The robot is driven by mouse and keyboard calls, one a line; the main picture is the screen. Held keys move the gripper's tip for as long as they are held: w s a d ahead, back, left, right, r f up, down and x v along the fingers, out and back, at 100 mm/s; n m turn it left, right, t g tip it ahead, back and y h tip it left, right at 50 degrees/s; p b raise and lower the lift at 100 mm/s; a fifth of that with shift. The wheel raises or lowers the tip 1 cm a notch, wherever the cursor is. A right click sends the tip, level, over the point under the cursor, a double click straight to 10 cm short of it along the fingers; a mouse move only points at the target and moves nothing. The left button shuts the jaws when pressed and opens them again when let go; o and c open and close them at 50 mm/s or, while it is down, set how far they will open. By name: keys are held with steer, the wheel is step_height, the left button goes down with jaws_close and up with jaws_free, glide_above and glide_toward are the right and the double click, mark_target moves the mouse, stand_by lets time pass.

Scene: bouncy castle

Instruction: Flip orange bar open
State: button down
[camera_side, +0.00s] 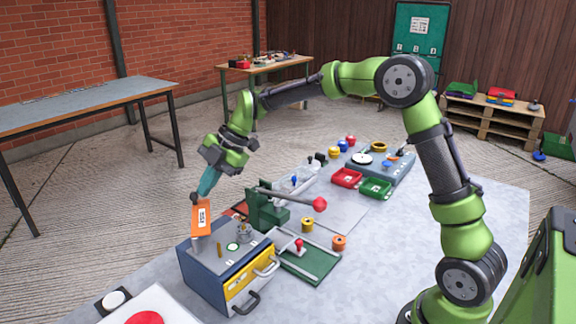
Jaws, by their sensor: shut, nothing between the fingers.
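The orange bar (202,220) stands tilted up near the back left corner of the top of a blue and grey box (206,277). It has a white label with dark print on its face. My gripper (196,196) is shut and empty, pointing down at the upper edge of the orange bar. I cannot tell from this view whether the fingertips touch the bar or are just behind it. The bar hides part of the fingertips.
On the box top are a small brass peg and a round metal fitting (244,232). A green lever press with a red knob (319,204) stands close behind the box. Red (347,178) and green (376,188) trays lie further back. A white panel with a red button (145,318) is in front.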

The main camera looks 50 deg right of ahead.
steer(key=shift+w+a, duration=0.1)
steer(key=shift+a, duration=0.05)
steer(key=d+f+v, duration=0.1)
steer(key=d+v, duration=0.1)
steer(key=v, duration=1)
steer(key=shift+s+d, duration=0.25)
steer(key=shift+s, duration=0.1)
steer(key=shift+r, duration=0.1)
steer(key=s+a+f+m+t+h, duration=0.1)
steer(key=s+m+h, duration=0.1)
steer(key=s+m, duration=1)
steer(key=s+a+f+m+t+h, duration=0.1)
steer(key=s+a+f+m+t, duration=0.1)
steer(key=s+m, duration=1)
steer(key=shift+s+f+m+t+h, duration=0.3)
steer(key=shift+m+h, duration=0.1)
